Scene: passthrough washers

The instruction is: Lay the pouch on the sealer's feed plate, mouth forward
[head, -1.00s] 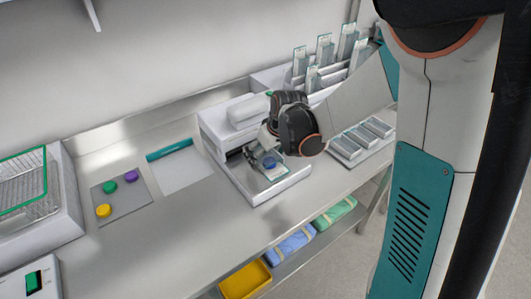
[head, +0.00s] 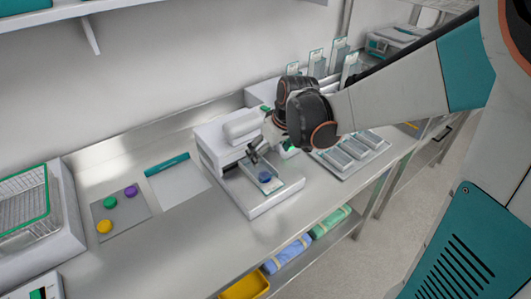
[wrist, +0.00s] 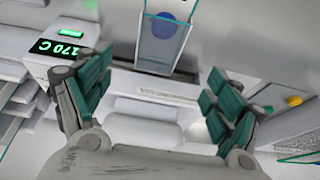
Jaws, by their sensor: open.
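The clear pouch (head: 259,171) with a blue round item (head: 265,177) inside lies flat on the feed plate (head: 262,204) of the white sealer (head: 211,146). In the wrist view the pouch (wrist: 164,50) lies with one end towards the sealer's slot; I cannot tell which end is its mouth. My gripper (head: 258,152) is above the sealer, by the pouch's inner end. In the wrist view its two teal-padded fingers (wrist: 160,95) are wide apart with nothing between them, and the pouch lies beyond them.
The sealer's display (wrist: 60,48) glows green. To the left are a grey mat (head: 122,212) with green, purple and yellow discs, a white sheet (head: 178,184) with a teal strip, and a wire basket (head: 24,200). A tray of pouches (head: 350,152) stands to the right.

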